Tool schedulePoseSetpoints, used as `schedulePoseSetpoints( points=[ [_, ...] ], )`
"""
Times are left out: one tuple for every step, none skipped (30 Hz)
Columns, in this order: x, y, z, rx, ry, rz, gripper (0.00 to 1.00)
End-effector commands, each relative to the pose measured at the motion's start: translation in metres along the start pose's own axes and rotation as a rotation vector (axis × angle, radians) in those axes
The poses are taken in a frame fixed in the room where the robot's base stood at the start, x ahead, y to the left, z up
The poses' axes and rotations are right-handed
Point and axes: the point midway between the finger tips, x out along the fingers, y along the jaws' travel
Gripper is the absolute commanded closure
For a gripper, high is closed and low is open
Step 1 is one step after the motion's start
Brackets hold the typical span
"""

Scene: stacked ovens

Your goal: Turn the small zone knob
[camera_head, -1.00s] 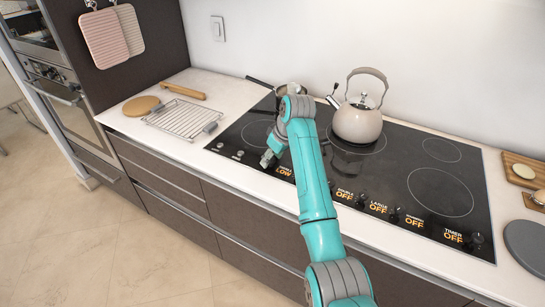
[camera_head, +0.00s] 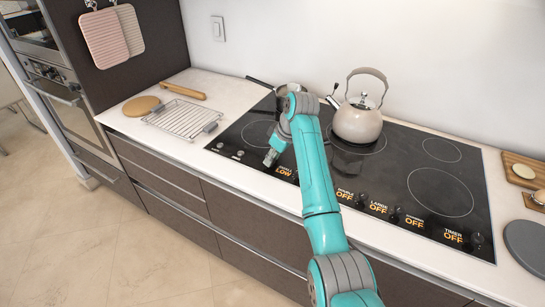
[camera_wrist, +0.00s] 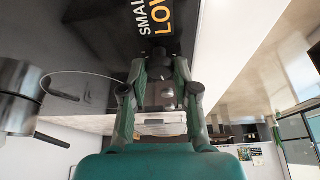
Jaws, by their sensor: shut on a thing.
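The small zone knob is at the front edge of the black cooktop (camera_head: 405,160), left of its display label. My gripper (camera_head: 268,161) is down at that knob and shut on it. In the head view my gripper hides the knob. In the wrist view my gripper (camera_wrist: 160,70) has its two fingers on either side of the dark knob, which is hard to make out against the black glass. The small zone label (camera_head: 285,172) reads LOW in orange, and it also shows partly cut off in the wrist view (camera_wrist: 157,20).
The other labels, such as the large zone label (camera_head: 380,207) and the timer label (camera_head: 454,236), read OFF, with knobs beside them. A kettle (camera_head: 357,124) and a pan (camera_head: 285,90) stand at the back. A wire rack (camera_head: 182,119) lies on the counter at left.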

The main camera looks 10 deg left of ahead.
Motion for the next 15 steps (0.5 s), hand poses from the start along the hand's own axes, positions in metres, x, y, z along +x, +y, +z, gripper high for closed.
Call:
schedulePoseSetpoints(
  points=[
    [-0.0001,0.0009,0.0001,-0.032,0.0,-0.016,1.0],
    [-0.0001,0.0012,0.0002,-0.056,-0.001,-0.025,1.0],
    [0.0001,0.0014,0.0005,-0.089,-0.001,-0.039,1.0],
    [0.0,0.0016,0.0004,-0.115,-0.001,-0.051,1.0],
    [-0.0004,0.0019,0.0002,-0.142,0.0,-0.061,1.0],
    [-0.0003,0.0022,0.0004,-0.176,-0.001,-0.076,1.0],
    [-0.0002,0.0024,0.0004,-0.203,-0.001,-0.087,1.0],
    [0.0001,0.0024,0.0004,-0.23,-0.001,-0.099,1.0],
    [-0.0004,0.0027,-0.0001,-0.265,0.0,-0.112,1.0],
    [-0.0003,0.0029,-0.0002,-0.291,-0.001,-0.123,1.0],
    [-0.0002,0.003,-0.0002,-0.318,-0.001,-0.134,1.0],
    [0.0001,0.0031,-0.0001,-0.353,-0.001,-0.149,1.0],
    [-0.0003,0.0033,-0.0005,-0.379,-0.001,-0.16,1.0],
    [-0.0002,0.0033,-0.0007,-0.405,-0.001,-0.171,1.0],
    [0.0003,0.0032,-0.0005,-0.439,-0.001,-0.186,1.0]
  ],
)
